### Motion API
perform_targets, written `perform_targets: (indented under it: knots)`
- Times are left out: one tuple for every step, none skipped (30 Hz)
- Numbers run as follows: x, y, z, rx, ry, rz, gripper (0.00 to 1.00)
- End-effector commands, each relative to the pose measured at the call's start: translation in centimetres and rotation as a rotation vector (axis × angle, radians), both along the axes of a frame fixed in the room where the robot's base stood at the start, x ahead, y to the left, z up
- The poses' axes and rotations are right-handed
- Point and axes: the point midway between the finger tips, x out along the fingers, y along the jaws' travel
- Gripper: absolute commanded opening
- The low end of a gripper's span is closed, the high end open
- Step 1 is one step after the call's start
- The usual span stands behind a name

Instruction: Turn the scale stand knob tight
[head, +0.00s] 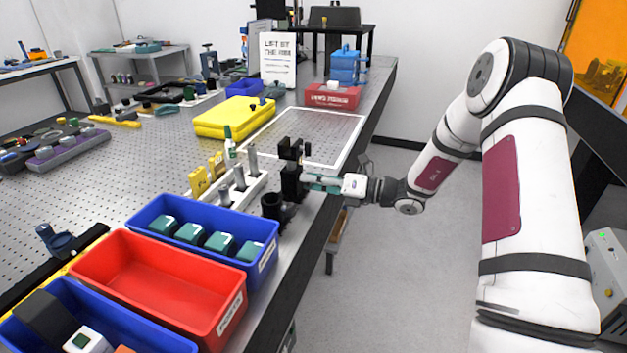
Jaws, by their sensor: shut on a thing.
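A black upright stand (290,182), which I take to be the scale stand, is near the right edge of the perforated metal table (95,190). My gripper (308,181) reaches in from the right, level, with its fingertips at the right side of the stand. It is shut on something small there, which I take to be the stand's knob. The fingers hide the knob, so its shape and how tight it is cannot be seen.
A dark round holder (277,208) and a white rack (233,197) with upright posts stand close in front. Blue bin (150,208) and red bin (105,240) fill the near edge. A white-framed panel (345,157) lies behind.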

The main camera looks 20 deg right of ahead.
Motion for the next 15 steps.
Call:
perform_targets:
  knots:
    - [0.04,-0.13,-0.05,-0.001,0.001,-0.003,0.00]
    - [0.04,-0.13,-0.05,-0.001,0.001,-0.003,0.00]
    - [0.04,-0.13,-0.05,-0.001,0.001,-0.003,0.00]
    - [0.05,-0.14,-0.06,-0.001,0.001,-0.003,0.00]
    - [0.05,-0.14,-0.06,-0.001,0.001,-0.003,0.00]
    - [0.05,-0.14,-0.06,-0.001,0.001,-0.003,0.00]
    - [0.04,-0.15,-0.06,-0.002,0.001,-0.004,0.00]
    - [0.04,-0.15,-0.06,-0.002,0.001,-0.004,0.00]
    - [0.04,-0.15,-0.06,-0.002,0.001,-0.004,0.00]
    - [0.05,-0.15,-0.06,-0.002,0.001,-0.004,0.30]
    - [0.04,-0.15,-0.06,-0.002,0.001,-0.004,0.37]
    - [0.04,-0.15,-0.06,-0.002,0.001,-0.004,0.46]
    - [0.04,-0.13,-0.05,-0.001,0.001,-0.003,0.46]
    - [0.04,-0.12,-0.05,-0.001,0.001,-0.003,0.46]
    - [0.03,-0.11,-0.04,-0.001,0.001,-0.003,0.46]
